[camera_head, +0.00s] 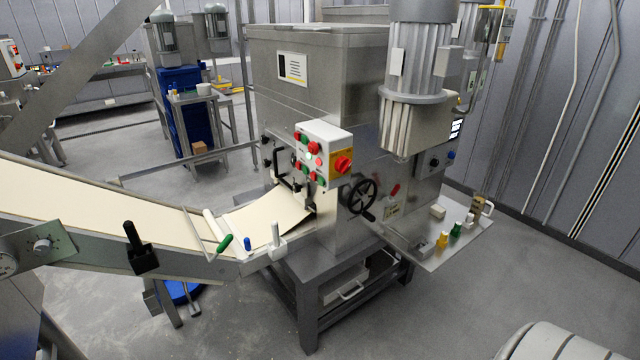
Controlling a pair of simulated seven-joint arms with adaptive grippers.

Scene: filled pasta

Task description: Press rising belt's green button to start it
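The rising belt (110,205) is a cream conveyor with grey metal sides, sloping up to the left from the large steel machine (310,90). A white control box (325,136) on the machine's front carries several red and green buttons and a red rotary switch (343,162) on a yellow plate. A green button (320,181) shows low on the box's front. I cannot tell which button belongs to the belt, nor read any labels. Neither of my grippers is in view.
A black handwheel (362,197) projects below the control box. A side shelf (440,262) holds small bottles. The grey floor at front centre is clear.

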